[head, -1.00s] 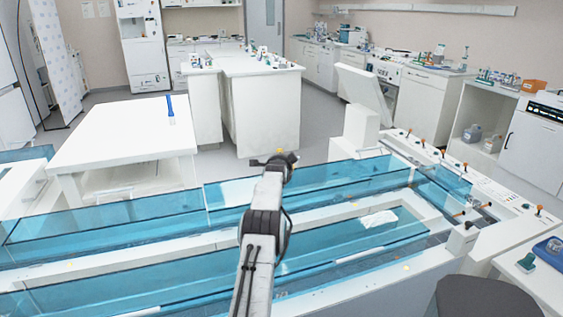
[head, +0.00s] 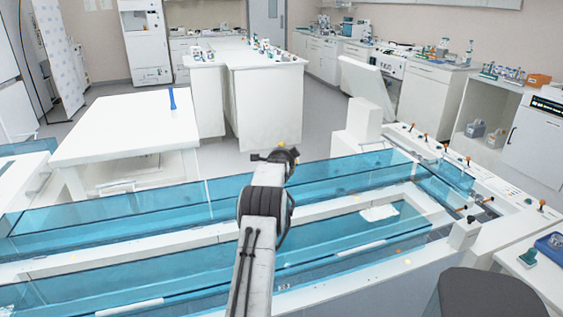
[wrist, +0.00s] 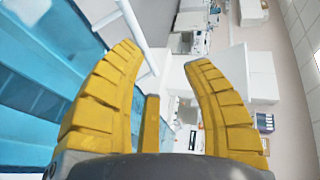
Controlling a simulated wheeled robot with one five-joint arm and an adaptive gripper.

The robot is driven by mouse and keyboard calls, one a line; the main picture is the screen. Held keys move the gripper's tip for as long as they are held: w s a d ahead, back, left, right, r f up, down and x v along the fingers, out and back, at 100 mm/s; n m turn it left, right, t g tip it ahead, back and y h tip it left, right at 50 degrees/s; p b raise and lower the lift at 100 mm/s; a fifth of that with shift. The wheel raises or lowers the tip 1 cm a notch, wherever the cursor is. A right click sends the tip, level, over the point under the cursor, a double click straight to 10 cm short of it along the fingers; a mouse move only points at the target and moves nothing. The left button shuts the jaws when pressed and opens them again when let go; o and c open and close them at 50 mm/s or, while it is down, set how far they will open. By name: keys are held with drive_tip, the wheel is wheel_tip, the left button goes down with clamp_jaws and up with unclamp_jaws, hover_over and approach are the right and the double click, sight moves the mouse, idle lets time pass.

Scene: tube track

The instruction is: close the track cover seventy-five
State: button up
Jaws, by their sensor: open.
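Clear blue track covers run across the head view. A long rear panel (head: 330,176) stands up along the back of the tube track (head: 130,254), behind my arm. Another blue panel (head: 335,243) lies in the front bay. I cannot read any number, so I cannot tell which is seventy-five. My gripper (head: 281,152) is at the arm's end, appearing over the rear panel's top edge; contact cannot be told. In the wrist view my yellow fingers (wrist: 160,62) are spread with nothing between them. Blue panels (wrist: 55,65) fill that view's left side.
A white table (head: 120,128) with a blue item stands beyond the track at left. A white cabinet island (head: 266,100) stands farther back. Orange-topped knobs (head: 445,147) line the right deck. A dark stool (head: 488,297) is at the lower right. Floor shows behind the track.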

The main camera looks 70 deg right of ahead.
drive_tip(key=shift+v, duration=4.35)
drive_tip(key=shift+s+a, duration=0.1)
drive_tip(key=shift+a, duration=0.05)
drive_tip(key=shift+a, duration=0.1)
